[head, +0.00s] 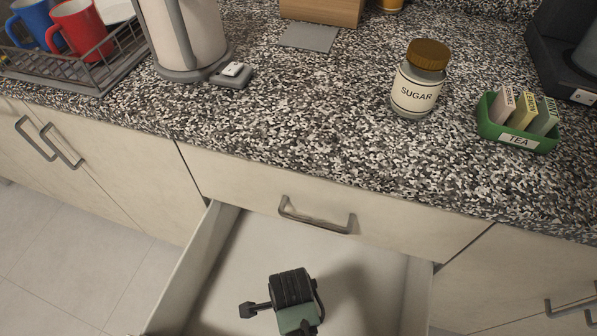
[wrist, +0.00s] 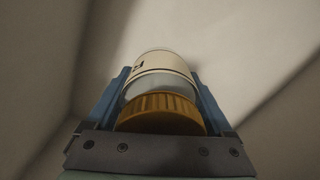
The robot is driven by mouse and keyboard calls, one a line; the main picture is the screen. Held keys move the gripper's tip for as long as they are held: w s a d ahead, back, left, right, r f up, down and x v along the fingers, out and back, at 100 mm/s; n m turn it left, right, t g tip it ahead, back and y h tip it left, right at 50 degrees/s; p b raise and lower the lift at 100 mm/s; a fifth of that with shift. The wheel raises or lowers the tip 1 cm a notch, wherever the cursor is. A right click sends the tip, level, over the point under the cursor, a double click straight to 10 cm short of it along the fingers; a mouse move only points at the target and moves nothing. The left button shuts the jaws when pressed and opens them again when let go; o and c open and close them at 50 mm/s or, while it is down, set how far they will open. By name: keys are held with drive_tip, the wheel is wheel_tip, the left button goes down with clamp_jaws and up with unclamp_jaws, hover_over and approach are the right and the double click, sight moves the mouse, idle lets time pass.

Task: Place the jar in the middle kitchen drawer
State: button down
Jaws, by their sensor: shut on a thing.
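In the wrist view, a jar (wrist: 162,64) with a ribbed golden-brown lid and a cream label lies between the blue fingers of my gripper (wrist: 160,78). The fingers are shut on it, with the lid towards the camera. In the head view, my dark wrist is over the open drawer (head: 187,268), below a closed drawer with a bar handle. The fingers and held jar are hidden there. The drawer's visible floor is bare. Whether the jar touches the floor cannot be told. Another jar (head: 416,86), labelled SUGAR, stands upright on the counter.
The speckled counter (head: 300,120) is above the drawer. It carries a green tea box (head: 518,140), a kettle (head: 180,35) and a dish rack (head: 95,75) with mugs. The closed upper drawer front (head: 250,190) and its handle (head: 318,218) are just behind my wrist.

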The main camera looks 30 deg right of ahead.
wheel_tip(320, 180, down, 8)
drive_tip(key=b, duration=0.3)
drive_tip(key=shift+f, duration=0.15)
drive_tip(key=shift+f, duration=0.15)
unclamp_jaws()
wheel_tip(320, 180, up, 12)
drive_tip(key=p, duration=0.4)
drive_tip(key=shift+p, duration=0.35)
